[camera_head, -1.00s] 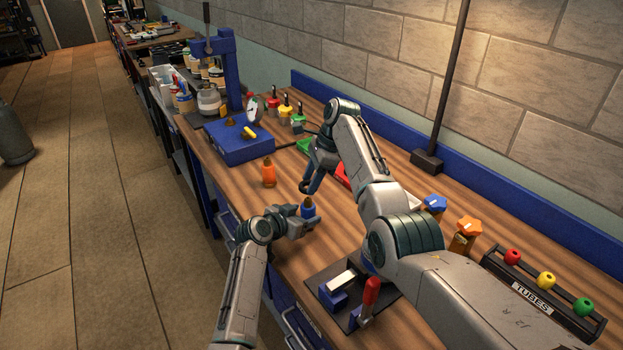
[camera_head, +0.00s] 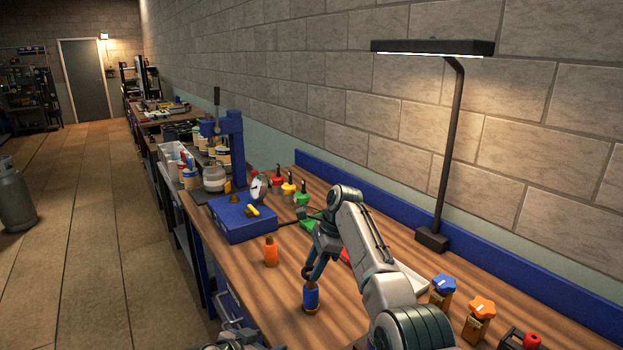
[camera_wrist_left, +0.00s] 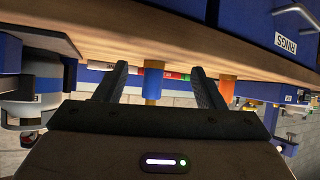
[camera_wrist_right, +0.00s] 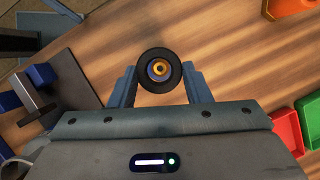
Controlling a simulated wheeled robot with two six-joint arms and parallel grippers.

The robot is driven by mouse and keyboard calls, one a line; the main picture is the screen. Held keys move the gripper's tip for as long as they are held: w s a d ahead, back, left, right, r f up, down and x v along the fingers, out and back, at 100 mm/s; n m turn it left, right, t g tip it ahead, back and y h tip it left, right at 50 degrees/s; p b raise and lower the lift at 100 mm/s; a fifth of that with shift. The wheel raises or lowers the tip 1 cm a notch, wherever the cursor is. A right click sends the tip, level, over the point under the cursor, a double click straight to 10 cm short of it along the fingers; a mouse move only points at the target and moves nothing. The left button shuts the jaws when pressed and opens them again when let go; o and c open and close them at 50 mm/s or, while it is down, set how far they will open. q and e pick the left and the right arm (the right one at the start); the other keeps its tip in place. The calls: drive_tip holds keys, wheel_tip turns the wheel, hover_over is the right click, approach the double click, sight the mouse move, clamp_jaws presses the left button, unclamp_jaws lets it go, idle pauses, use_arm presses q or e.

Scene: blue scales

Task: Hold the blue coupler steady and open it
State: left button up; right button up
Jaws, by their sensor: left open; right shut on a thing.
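The blue coupler (camera_head: 311,298) stands upright on the wooden bench. It also shows, upside down, beyond the left fingers in the left wrist view (camera_wrist_left: 153,83). My right gripper (camera_head: 309,272) is above it, shut on a black ring (camera_wrist_right: 160,70). Brass shows between ring and blue body in the head view; I cannot tell whether ring and body touch. In the right wrist view, the coupler's blue and brass top shows through the ring. My left gripper (camera_wrist_left: 153,90) is open and empty, back from the coupler; in the head view it is partly cut off at the bottom edge.
An orange coupler (camera_head: 271,252) stands to the left. Behind are a blue box (camera_head: 243,222) and a press (camera_head: 237,150). A lamp (camera_head: 433,237) stands at the wall. Blue-topped (camera_head: 443,286) and orange-topped (camera_head: 482,306) pieces stand right.

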use_arm(q)
drive_tip(key=s+a+f+n+g+y, duration=0.15)
drive_tip(key=s+a+f, duration=0.25)
drive_tip(key=s, duration=0.5)
drive_tip(key=s+a+f+n+g+y, duration=0.1)
drive_tip(key=s+a+f+y, duration=0.15)
drive_tip(key=s+a, duration=0.4)
drive_tip(key=s+a+n+g+y, duration=0.1)
drive_tip(key=s+a+g+y, duration=0.15)
drive_tip(key=s, duration=0.75)
drive_tip(key=s+a+n+g+y, duration=0.1)
drive_tip(key=s+a+n, duration=0.15)
drive_tip(key=s, duration=0.85)
drive_tip(key=a+f+g, duration=0.1)
drive_tip(key=a+f, duration=0.2)
drive_tip(key=f, duration=2.5)
drive_tip(key=s+a+f+g, duration=0.1)
drive_tip(key=s+f, duration=1.7)
drive_tip(key=f, duration=0.3)
drive_tip(key=shift+s+a, duration=0.2)
drive_tip(key=shift+a, duration=0.2)
